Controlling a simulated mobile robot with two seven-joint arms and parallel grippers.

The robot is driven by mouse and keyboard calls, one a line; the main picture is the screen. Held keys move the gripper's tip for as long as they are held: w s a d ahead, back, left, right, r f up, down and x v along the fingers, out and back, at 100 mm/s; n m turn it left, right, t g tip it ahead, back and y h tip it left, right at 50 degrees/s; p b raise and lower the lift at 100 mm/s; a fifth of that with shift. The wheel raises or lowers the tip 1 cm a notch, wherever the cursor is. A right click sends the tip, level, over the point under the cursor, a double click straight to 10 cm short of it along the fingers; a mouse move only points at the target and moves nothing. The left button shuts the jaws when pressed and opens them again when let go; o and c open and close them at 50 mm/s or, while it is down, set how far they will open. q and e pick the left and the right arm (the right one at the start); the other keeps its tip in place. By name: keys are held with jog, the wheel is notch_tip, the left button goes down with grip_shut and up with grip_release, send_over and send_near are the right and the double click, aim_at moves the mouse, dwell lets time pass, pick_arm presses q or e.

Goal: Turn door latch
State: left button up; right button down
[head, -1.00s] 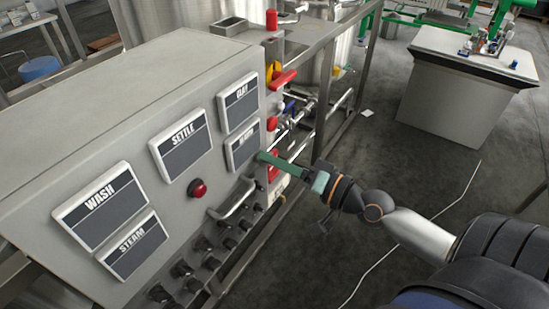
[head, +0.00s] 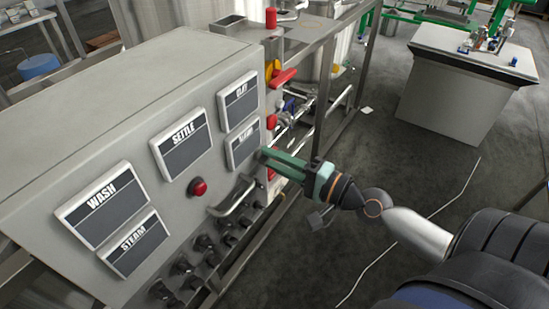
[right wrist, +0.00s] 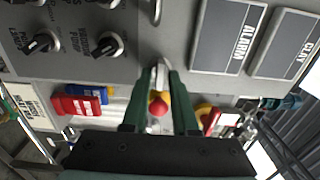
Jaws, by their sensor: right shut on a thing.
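The door latch (right wrist: 161,73) is a small metal handle at the edge of the grey cabinet panel in the right wrist view. My right gripper (right wrist: 161,76) has green fingers, one on each side of the latch, and is shut on it. There the fingers hide the latch. My left gripper is in neither view.
The grey control cabinet (head: 120,95) carries label plates, a red button (head: 198,187), a bar handle (head: 234,200) and several black knobs. Red handles (head: 284,78) and pipes lie close to my gripper. Dark floor (head: 385,160) is free at the right.

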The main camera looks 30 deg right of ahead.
dwell(0.4)
jog(key=c, duration=0.9)
grip_release()
jog(key=shift+s+d+f+b, duration=0.25)
jog(key=shift+s+b, duration=0.2)
jog(key=shift+b, duration=0.2)
jog(key=shift+r+b+v, duration=0.15)
jog(key=shift+b+v, duration=1.1)
jog(key=shift+v, duration=1.6)
jog(key=shift+r+b+v, duration=0.1)
jog(key=shift+b+v, duration=1.1)
jog(key=shift+v, duration=1.65)
